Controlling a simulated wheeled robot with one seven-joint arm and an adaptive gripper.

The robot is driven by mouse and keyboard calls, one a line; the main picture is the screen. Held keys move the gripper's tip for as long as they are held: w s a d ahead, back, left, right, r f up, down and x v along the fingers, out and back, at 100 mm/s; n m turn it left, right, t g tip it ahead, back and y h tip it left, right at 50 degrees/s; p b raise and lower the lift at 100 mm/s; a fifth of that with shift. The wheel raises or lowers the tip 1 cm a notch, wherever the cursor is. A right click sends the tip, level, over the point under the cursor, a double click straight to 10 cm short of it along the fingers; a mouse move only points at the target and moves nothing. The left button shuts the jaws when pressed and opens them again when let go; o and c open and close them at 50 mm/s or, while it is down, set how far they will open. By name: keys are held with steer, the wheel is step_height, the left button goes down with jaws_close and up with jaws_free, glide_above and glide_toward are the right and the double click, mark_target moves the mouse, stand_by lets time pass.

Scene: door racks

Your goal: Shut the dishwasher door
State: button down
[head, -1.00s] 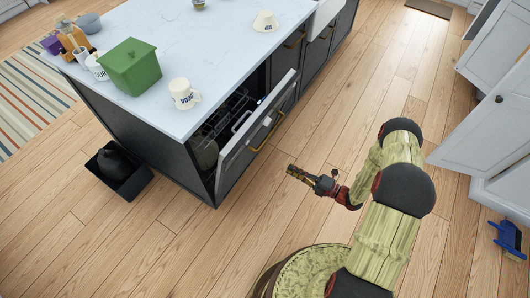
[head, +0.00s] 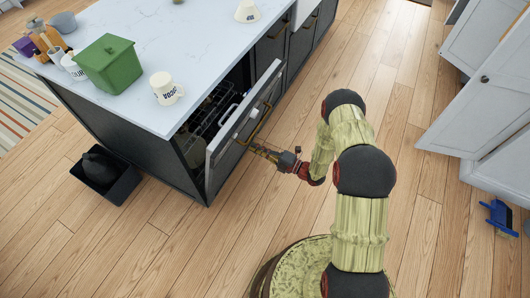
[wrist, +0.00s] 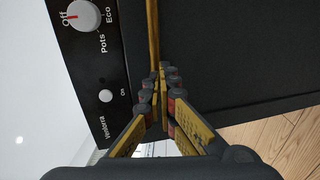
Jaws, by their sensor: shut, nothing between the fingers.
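The dishwasher door (head: 229,147) is set in the side of the kitchen island and stands partly open, tilted outward at its top. A dark rack (head: 205,116) shows in the gap behind it. A brass handle bar (head: 255,124) runs along the door's outer face. My gripper (head: 256,150) is at the outer face, close beside the handle. In the wrist view my gripper (wrist: 162,75) is shut and empty, with the handle bar (wrist: 153,30) just beyond its tips. The control panel (wrist: 90,60) with a dial shows at left. I cannot tell whether the fingertips touch the door.
The island top (head: 205,50) carries a green box (head: 109,64), a mug (head: 165,88) near the edge and other items. A black bin (head: 108,175) stands on the floor at left. White cabinets (head: 485,95) stand at right. The floor between is clear.

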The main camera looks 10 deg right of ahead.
steer(key=shift+w+a, duration=0.2)
